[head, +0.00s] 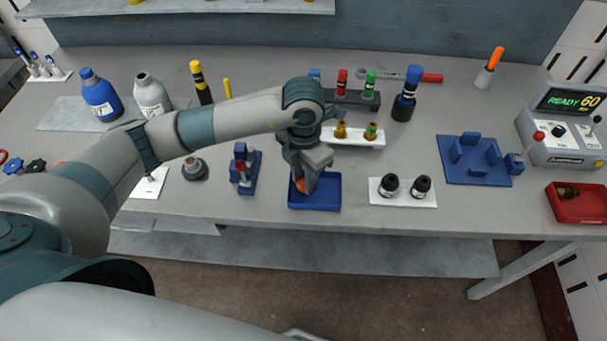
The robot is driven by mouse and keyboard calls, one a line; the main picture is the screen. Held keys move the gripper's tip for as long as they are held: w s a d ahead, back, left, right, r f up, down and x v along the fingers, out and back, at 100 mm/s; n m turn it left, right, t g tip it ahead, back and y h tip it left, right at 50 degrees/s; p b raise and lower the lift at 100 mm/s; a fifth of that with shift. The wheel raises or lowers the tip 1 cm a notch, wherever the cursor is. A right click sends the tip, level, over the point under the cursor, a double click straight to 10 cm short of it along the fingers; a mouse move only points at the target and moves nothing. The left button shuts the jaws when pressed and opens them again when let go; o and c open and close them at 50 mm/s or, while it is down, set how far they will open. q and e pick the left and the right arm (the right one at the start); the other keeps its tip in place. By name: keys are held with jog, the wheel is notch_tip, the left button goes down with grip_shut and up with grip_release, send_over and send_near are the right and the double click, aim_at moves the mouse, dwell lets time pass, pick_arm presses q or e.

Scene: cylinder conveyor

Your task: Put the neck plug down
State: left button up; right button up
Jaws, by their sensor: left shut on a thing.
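My left gripper (302,187) reaches in from the left and points down over a small blue tray (322,204) at the table's front edge. It is shut on the neck plug (299,185), of which only a small orange-red part shows at the fingers. The fingers and wrist hide the rest of it. I cannot tell whether the plug touches the tray floor. The right part of the tray looks bare. My right gripper is not in view.
A white plate (407,202) with two black-capped vials stands right of the tray, and a blue fixture (247,187) stands left of it. Behind are a white rack (351,144) and a dark rack (345,99). A blue bottle (100,98) stands far left.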

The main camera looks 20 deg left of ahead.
pick_arm(q)
jog(key=shift+f, duration=0.3)
jog(key=shift+f, duration=0.1)
jog(key=shift+f+b, duration=0.1)
jog(key=shift+b, duration=0.2)
jog(key=o, duration=0.8)
jog(key=shift+c, duration=0.2)
